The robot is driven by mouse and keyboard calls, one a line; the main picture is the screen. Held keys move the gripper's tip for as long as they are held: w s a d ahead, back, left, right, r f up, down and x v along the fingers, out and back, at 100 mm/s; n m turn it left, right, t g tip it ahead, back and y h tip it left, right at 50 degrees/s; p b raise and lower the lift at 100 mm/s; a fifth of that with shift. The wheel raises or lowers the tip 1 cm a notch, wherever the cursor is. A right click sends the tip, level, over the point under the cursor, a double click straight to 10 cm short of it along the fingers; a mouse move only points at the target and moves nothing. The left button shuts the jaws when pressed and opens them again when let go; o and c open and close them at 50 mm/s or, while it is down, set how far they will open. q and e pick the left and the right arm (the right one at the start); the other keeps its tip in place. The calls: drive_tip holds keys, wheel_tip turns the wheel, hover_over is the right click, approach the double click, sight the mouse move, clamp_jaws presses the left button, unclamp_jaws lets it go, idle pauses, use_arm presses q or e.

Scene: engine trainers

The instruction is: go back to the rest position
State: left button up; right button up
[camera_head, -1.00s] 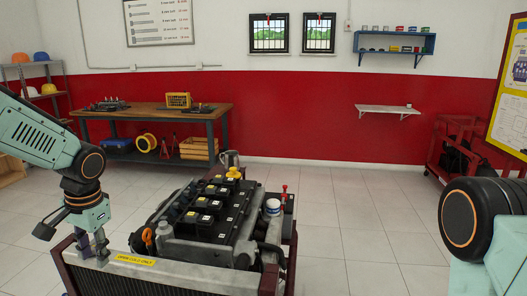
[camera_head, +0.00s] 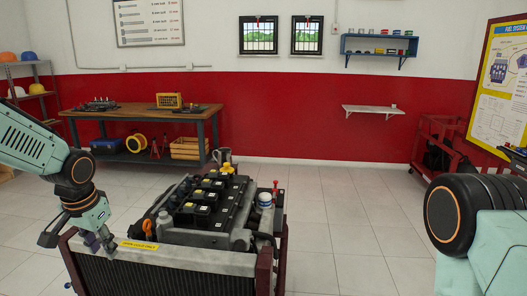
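My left gripper (camera_head: 98,243) hangs at the left, just over the left front corner of the engine trainer (camera_head: 170,272). Its fingers point down, and I cannot tell whether they are apart or closed. No held object shows between them. My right arm (camera_head: 455,215) shows only as a large dark joint and pale green link at the right edge; its gripper is out of view.
The engine trainer stands low in front, with a yellow label (camera_head: 139,245), a white-and-blue cap (camera_head: 264,199) and a red-handled part (camera_head: 275,187) on top. A workbench (camera_head: 140,115) stands behind at the left. Floor is clear to the right of the engine.

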use_arm(q)
drive_tip(key=w+d+f+t+h+b, duration=0.1)
drive_tip(key=w+d+f+t+h, duration=0.1)
drive_tip(key=d+f, duration=0.5)
drive_tip(key=s+d+f+n+b, duration=0.1)
drive_tip(key=s+d+f+b, duration=0.15)
drive_tip(key=s+f, duration=0.2)
drive_tip(key=s+d+f+n+b, duration=0.1)
drive_tip(key=s+d+f, duration=0.25)
drive_tip(key=f, duration=0.25)
drive_tip(key=s+d+f+g+b, duration=0.1)
drive_tip(key=s+f+b, duration=0.1)
drive_tip(key=s+f, duration=0.5)
drive_tip(key=s+f+g+b, duration=0.2)
drive_tip(key=s+f, duration=0.5)
drive_tip(key=s, duration=0.5)
drive_tip(key=s+d+f+g+y+b, duration=0.1)
drive_tip(key=s+f+b, duration=0.3)
drive_tip(key=s+f, duration=0.3)
drive_tip(key=s, duration=0.3)
drive_tip(key=shift+d+n, duration=0.3)
